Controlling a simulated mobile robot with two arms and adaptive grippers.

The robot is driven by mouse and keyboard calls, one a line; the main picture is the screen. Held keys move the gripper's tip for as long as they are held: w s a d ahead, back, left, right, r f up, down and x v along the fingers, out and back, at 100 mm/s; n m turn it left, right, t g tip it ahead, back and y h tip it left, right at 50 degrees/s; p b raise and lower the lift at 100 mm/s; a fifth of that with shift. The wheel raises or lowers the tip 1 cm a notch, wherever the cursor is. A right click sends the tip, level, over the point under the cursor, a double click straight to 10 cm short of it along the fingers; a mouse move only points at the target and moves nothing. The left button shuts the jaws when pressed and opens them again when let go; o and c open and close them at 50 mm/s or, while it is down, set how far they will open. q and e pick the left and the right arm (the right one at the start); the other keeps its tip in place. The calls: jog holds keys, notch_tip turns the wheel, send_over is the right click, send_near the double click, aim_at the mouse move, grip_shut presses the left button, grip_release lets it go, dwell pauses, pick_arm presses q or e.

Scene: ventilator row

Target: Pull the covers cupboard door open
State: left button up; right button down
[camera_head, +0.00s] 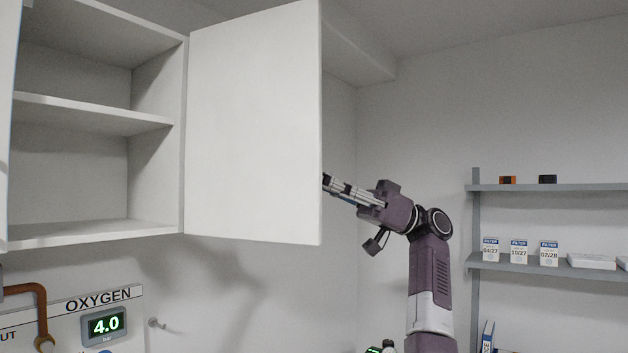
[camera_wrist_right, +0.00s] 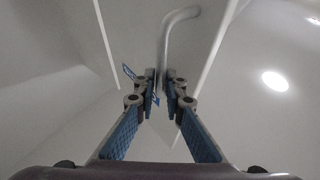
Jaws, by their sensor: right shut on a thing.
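The white cupboard door (camera_head: 255,125) stands swung out from the wall cupboard (camera_head: 100,110), whose shelves show bare. My right gripper (camera_head: 330,183) is at the door's free edge, its fingertips partly hidden behind the door. In the right wrist view, the gripper (camera_wrist_right: 164,88) is shut on a bent grey bar handle (camera_wrist_right: 181,14). The handle is hidden behind the door in the head view. My left gripper is not in view.
A grey shelf rack (camera_head: 540,263) with filter boxes stands at the right. An oxygen panel (camera_head: 70,318) with a 4.0 bar display is on the wall below the cupboard.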

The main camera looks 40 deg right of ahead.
jog(key=shift+a, duration=0.1)
dwell(0.3)
jog(key=c, duration=2.1)
grip_release()
jog(key=shift+v, duration=5.95)
jog(key=shift+f, duration=0.1)
